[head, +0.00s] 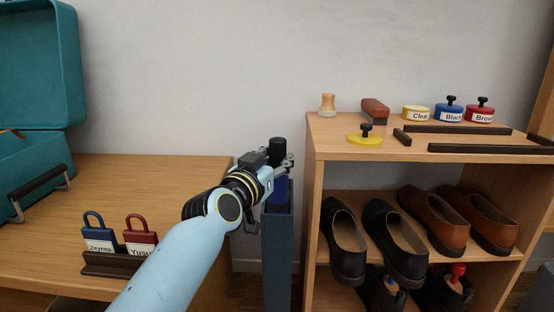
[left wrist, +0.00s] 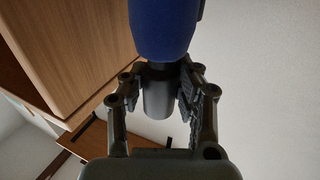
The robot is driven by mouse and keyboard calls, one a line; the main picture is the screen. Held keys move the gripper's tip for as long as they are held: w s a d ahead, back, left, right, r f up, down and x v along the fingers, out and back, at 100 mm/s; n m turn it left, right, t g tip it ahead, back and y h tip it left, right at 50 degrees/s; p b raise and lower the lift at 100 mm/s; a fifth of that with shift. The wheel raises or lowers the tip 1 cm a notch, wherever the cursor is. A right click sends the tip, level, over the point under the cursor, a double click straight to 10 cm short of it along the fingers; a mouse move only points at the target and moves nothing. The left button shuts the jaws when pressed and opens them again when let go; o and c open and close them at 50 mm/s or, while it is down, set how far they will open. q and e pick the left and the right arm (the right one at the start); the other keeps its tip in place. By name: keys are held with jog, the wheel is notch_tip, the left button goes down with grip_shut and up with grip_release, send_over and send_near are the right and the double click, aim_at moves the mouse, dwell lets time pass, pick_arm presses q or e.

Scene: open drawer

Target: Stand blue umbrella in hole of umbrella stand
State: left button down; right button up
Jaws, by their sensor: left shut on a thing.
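The blue umbrella (head: 281,190) is upright in the head view, with its black handle (head: 277,150) on top. My left gripper (head: 279,163) is shut on the handle. In the left wrist view the fingers stand on both sides of the dark handle, and the blue canopy (left wrist: 165,28) is beyond them. The umbrella stand (head: 277,255) is a tall, narrow, dark blue-grey box directly below the gripper. The canopy shows at the stand's top; its lower end is hidden, so I cannot tell how deep it sits. My right gripper is not in view.
A wooden shoe shelf (head: 313,230) stands close to the right of the stand. A wooden table (head: 150,180) is to the left, with a padlock holder (head: 110,264) and an open teal case (head: 38,165). Only a narrow gap lies between table and shelf.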

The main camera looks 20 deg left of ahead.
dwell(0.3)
pick_arm(q)
jog(key=c, duration=0.9)
grip_release()
jog(key=shift+f, duration=0.1)
jog(key=shift+s, duration=0.15)
jog(key=s, duration=0.4)
jog(key=s+a, duration=0.1)
jog(key=s, duration=0.6)
jog(key=shift+s+a, duration=0.15)
jog(key=shift+s, duration=0.2)
